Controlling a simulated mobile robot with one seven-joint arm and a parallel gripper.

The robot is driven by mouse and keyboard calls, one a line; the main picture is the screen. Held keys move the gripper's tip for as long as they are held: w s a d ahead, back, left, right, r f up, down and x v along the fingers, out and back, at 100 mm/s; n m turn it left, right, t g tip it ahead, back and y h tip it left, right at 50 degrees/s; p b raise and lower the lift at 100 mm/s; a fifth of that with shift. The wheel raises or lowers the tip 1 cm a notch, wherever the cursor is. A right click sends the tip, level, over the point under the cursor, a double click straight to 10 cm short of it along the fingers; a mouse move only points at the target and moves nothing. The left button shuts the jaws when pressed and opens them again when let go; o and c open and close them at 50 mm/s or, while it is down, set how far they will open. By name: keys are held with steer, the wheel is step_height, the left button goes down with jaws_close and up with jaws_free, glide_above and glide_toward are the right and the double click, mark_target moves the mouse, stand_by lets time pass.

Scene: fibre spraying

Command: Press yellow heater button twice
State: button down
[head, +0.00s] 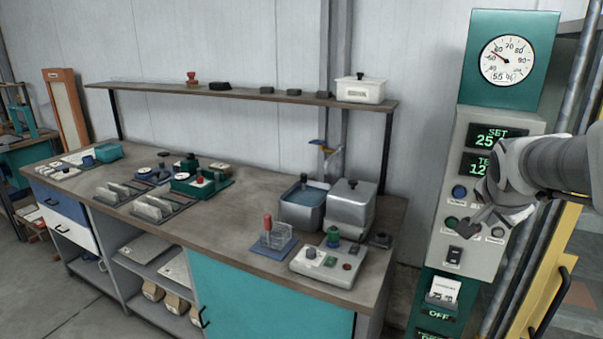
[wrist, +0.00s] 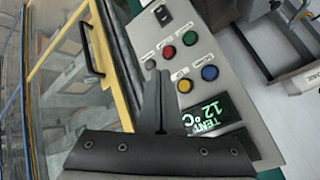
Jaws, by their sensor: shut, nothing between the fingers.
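The yellow button (wrist: 185,86) sits on the grey control panel (wrist: 232,88) in the wrist view, next to the blue button (wrist: 209,72). My gripper (wrist: 158,76) is shut and empty. In that view its fingertips appear just beside the yellow button; whether they touch the panel cannot be told. In the head view my gripper (head: 466,222) is in front of the panel (head: 472,256) and my arm hides the yellow button. The blue button (head: 459,191) shows there at the left.
The panel also has a red button (wrist: 190,38), a green button (wrist: 169,52), a black switch (wrist: 163,14) and a display (wrist: 212,110) reading 12 °C. A yellow-framed cabinet door (wrist: 94,50) stands beside it. A cluttered workbench (head: 230,232) stands at left.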

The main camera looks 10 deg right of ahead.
steer(key=w+d+p, duration=0.2)
steer(key=w+d, duration=0.1)
steer(key=w, duration=0.2)
steer(key=shift+w, duration=0.15)
steer(key=shift+w+d, duration=0.1)
stand_by(1.9)
steer(key=shift+w+d, duration=0.2)
steer(key=shift+w, duration=0.05)
steer(key=shift+w+d, duration=0.2)
steer(key=shift+w, duration=0.15)
stand_by(0.8)
steer(key=shift+s+a+b, duration=0.45)
steer(key=shift+s+b, duration=0.1)
steer(key=shift+s, duration=0.15)
steer(key=shift+s, duration=0.1)
